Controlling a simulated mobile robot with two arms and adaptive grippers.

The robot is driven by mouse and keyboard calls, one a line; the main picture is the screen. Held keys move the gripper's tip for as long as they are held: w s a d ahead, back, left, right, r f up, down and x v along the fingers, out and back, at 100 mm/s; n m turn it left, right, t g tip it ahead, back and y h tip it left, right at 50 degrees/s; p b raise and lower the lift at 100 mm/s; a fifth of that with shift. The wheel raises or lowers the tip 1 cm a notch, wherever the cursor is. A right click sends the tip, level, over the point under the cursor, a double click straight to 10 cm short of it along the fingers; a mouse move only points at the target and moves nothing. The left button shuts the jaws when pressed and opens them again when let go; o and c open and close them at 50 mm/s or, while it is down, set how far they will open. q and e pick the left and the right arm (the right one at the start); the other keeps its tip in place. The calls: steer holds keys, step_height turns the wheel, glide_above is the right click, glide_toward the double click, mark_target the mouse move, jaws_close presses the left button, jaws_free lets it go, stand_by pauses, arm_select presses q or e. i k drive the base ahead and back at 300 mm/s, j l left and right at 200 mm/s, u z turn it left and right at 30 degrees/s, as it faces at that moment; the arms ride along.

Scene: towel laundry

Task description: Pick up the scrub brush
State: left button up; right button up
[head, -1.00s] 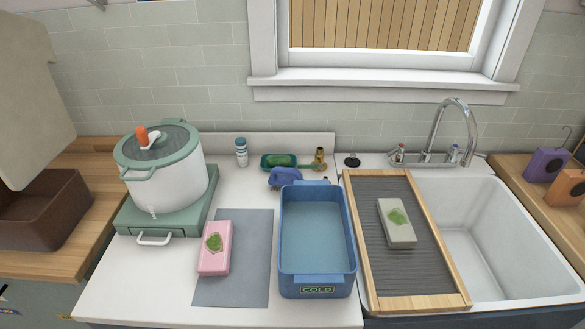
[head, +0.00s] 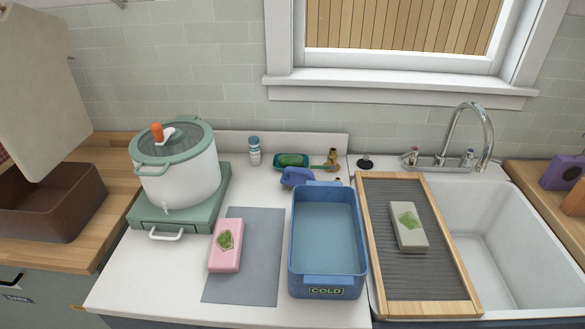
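The scrub brush appears to be the blue-purple object with a raised handle (head: 297,178), lying on the white counter (head: 150,290) just behind the blue tub (head: 328,240). Its underside and bristles cannot be made out. A dark green dish (head: 291,161) holding a green item sits right behind it. A small brass-coloured object (head: 331,158) stands to the right of the dish. Neither of my grippers shows in the head view.
A white pot with a green lid (head: 180,175) stands on a green burner at left. A white bottle (head: 254,152) stands behind.

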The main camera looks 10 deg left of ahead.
mark_target(301, 174)
steer(key=l+z, duration=0.35)
steer(key=i+l+z, duration=0.2)
steer(key=l+z, duration=0.15)
steer(key=l, duration=0.2)
